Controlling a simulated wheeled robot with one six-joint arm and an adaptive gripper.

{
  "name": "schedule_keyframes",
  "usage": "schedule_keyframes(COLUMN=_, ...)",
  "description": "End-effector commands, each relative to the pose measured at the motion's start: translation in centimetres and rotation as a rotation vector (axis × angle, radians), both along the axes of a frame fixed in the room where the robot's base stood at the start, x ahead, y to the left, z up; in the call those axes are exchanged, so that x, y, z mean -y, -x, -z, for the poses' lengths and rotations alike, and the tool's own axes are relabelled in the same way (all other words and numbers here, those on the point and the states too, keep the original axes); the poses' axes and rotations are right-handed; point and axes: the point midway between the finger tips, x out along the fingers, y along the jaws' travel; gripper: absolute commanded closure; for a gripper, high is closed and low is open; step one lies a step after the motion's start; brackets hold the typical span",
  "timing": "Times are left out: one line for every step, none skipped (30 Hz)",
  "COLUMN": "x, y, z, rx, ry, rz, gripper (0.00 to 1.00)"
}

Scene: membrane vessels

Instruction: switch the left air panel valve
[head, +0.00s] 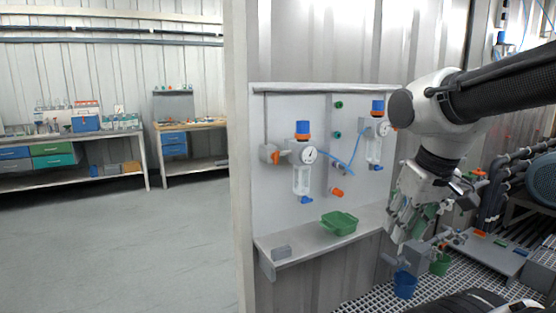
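The air panel (262,200) is a pale board on the corrugated wall in the head view. Its left valve seems to be the grey block with an orange handle (283,157), left of the left regulator (302,165). That regulator has a blue knob, a round gauge and a clear bowl. The handle's exact setting is too small to read. My gripper (403,228) hangs fingers down, right of the panel and well apart from the left valve. Whether its fingers are apart is unclear; something green shows beside them.
A blue hose (338,160) crosses the panel. Pipes and blue (405,284) and green cups are at lower right. The floor at left is clear.

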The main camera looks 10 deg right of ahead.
Motion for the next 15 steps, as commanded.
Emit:
schedule_keyframes(x=-0.2, y=-0.5, z=1.1, rx=-0.059, ry=0.002, rz=-0.009, gripper=0.67)
schedule_keyframes(x=-0.3, y=-0.8, z=1.8, rx=-0.095, ry=0.003, rz=-0.015, gripper=0.67)
schedule_keyframes(x=-0.5, y=-1.3, z=2.9, rx=-0.148, ry=0.007, rz=-0.025, gripper=0.67)
schedule_keyframes(x=-0.6, y=-1.9, z=3.6, rx=-0.178, ry=0.011, rz=-0.033, gripper=0.67)
schedule_keyframes(x=-0.8, y=-2.8, z=4.4, rx=-0.196, ry=0.014, rz=-0.040, gripper=0.67)
schedule_keyframes(x=-1.0, y=-4.4, z=5.4, rx=-0.203, ry=0.019, rz=-0.049, gripper=0.67)
schedule_keyframes(x=-1.2, y=-5.8, z=6.3, rx=-0.198, ry=0.021, rz=-0.055, gripper=0.67)
schedule_keyframes(x=-1.4, y=-7.3, z=7.1, rx=-0.187, ry=0.023, rz=-0.060, gripper=0.67)
schedule_keyframes(x=-1.7, y=-9.4, z=8.3, rx=-0.163, ry=0.026, rz=-0.067, gripper=0.67)
schedule_keyframes(x=-2.0, y=-11.2, z=9.3, rx=-0.139, ry=0.028, rz=-0.073, gripper=0.67)
schedule_keyframes(x=-2.3, y=-13.0, z=10.2, rx=-0.109, ry=0.027, rz=-0.077, gripper=0.67)
schedule_keyframes(x=-2.9, y=-15.5, z=11.5, rx=-0.063, ry=0.024, rz=-0.083, gripper=0.67)
schedule_keyframes(x=-3.3, y=-17.5, z=12.4, rx=-0.022, ry=0.021, rz=-0.087, gripper=0.67)
schedule_keyframes(x=-3.8, y=-19.6, z=13.3, rx=0.025, ry=0.016, rz=-0.091, gripper=0.67)
schedule_keyframes(x=-4.5, y=-22.4, z=14.4, rx=0.097, ry=0.006, rz=-0.097, gripper=0.67)
